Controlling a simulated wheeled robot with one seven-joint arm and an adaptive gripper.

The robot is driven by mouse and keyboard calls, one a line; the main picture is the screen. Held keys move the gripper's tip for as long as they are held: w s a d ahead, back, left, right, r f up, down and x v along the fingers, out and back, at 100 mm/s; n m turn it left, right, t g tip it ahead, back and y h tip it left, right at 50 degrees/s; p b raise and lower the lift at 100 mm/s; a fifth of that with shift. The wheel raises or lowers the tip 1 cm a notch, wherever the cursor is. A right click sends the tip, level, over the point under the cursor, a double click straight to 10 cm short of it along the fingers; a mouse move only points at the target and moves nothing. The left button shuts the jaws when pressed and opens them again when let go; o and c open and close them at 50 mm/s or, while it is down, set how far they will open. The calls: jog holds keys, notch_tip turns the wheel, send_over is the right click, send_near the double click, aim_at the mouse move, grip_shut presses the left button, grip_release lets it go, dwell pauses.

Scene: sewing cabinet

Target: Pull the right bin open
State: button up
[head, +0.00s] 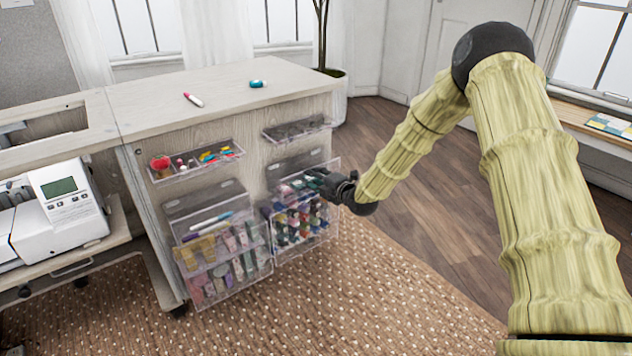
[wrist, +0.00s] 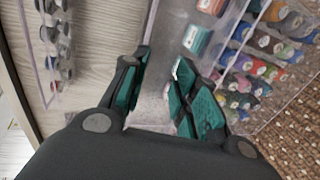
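The right bin (head: 309,243) is a clear, see-through bin on the cabinet front, holding several rows of coloured thread spools. It stands out from the cabinet face at its top. In the wrist view the right bin (wrist: 247,40) fills the right side, its spools showing through the clear plastic. My gripper (head: 320,178) is at the bin's upper edge. In the wrist view my gripper (wrist: 163,57) has its teal-padded fingers apart, with a visible gap between them. Clear plastic shows near and beyond the fingers; I cannot tell whether they touch it.
A left bin (head: 222,285) also tilts outward beside the right one. Shallow clear trays sit above, one with notions (head: 195,160) and one with dark items (head: 297,130). A sewing machine (head: 60,210) stands at left. Floor in front is clear, with a patterned rug (head: 360,290).

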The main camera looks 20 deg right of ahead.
grip_shut()
